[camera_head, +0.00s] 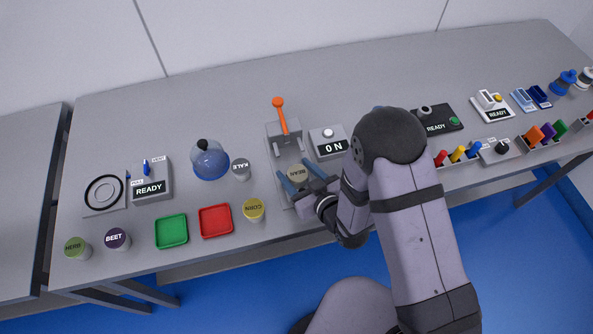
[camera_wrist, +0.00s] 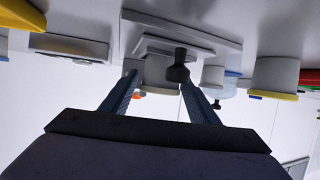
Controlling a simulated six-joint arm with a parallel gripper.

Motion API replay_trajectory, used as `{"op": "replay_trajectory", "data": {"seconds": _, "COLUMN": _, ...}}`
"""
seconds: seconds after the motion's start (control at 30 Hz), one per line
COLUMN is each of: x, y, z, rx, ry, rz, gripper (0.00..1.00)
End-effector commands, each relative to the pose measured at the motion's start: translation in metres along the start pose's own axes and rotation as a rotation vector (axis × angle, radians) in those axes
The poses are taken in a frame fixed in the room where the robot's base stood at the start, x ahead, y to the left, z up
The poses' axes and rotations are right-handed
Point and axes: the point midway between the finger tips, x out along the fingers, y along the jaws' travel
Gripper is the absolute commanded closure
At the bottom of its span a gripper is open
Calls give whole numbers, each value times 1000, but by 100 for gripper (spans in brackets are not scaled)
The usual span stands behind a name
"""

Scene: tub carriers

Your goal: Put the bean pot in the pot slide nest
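The bean pot (camera_head: 298,174), with a tan lid marked BEAN, shows in the head view at the front part of the grey pot slide (camera_head: 287,152). The slide has an upright orange lever (camera_head: 280,115) at its back. My gripper (camera_head: 297,171) is low over the slide, its blue fingers apart, one on each side of the bean pot. I cannot tell whether they touch it. In the wrist view my gripper (camera_wrist: 161,85) points at the slide, with a dark knob and a pale body between the fingertips.
The corn pot (camera_head: 254,210) and kale pot (camera_head: 240,168) stand left of the slide, with a blue dome (camera_head: 209,160) behind. Red (camera_head: 216,221) and green (camera_head: 171,231) trays lie further left. An ON box (camera_head: 328,142) stands close on the right. The table's back strip is clear.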

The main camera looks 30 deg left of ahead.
Motion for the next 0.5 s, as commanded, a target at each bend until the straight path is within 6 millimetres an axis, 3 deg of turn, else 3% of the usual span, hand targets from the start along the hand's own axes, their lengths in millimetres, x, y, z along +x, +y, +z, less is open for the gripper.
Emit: {"op": "replay_trajectory", "data": {"seconds": 0.5, "x": -6, "y": 0, "z": -2, "rx": 0, "ry": -1, "rz": 0, "gripper": 39}}
